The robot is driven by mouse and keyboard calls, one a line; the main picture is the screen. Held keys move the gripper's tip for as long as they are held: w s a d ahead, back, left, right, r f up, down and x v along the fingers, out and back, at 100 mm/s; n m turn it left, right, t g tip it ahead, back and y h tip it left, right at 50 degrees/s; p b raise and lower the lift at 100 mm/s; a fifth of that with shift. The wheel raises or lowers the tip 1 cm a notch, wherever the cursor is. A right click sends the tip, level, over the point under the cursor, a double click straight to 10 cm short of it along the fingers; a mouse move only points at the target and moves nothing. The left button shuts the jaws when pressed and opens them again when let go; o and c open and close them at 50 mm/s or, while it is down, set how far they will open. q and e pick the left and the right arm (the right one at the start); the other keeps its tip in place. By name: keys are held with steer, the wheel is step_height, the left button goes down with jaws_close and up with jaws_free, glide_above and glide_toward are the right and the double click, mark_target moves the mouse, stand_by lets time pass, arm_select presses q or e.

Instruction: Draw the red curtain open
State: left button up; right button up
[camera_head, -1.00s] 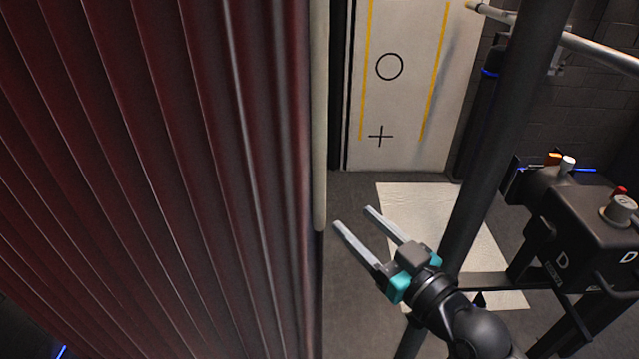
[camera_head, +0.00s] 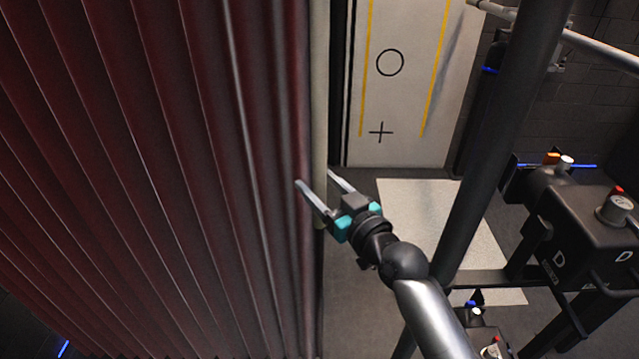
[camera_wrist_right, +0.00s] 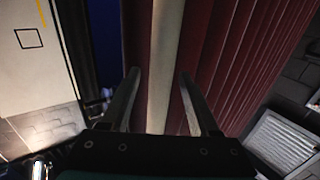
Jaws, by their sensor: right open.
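The red curtain (camera_head: 160,170) hangs in pleats across the left half of the head view. A pale vertical bar (camera_head: 319,95) runs along its right edge. My right gripper (camera_head: 318,180) is open at that edge, one finger in front of the curtain and the other by the bar's far side. In the right wrist view the bar (camera_wrist_right: 165,70) and the curtain's edge pleats (camera_wrist_right: 205,60) lie between the two spread fingers (camera_wrist_right: 158,100). I cannot tell whether the fingers touch them. My left gripper is out of view.
A dark post (camera_head: 500,150) stands right of my right arm. Beyond it is a black control box (camera_head: 590,225) with knobs and a letter D. A white panel (camera_head: 405,80) with a circle and a cross stands behind. A pale mat (camera_head: 420,210) lies on the floor.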

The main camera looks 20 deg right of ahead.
jaws_close()
stand_by(0.6)
stand_by(0.9)
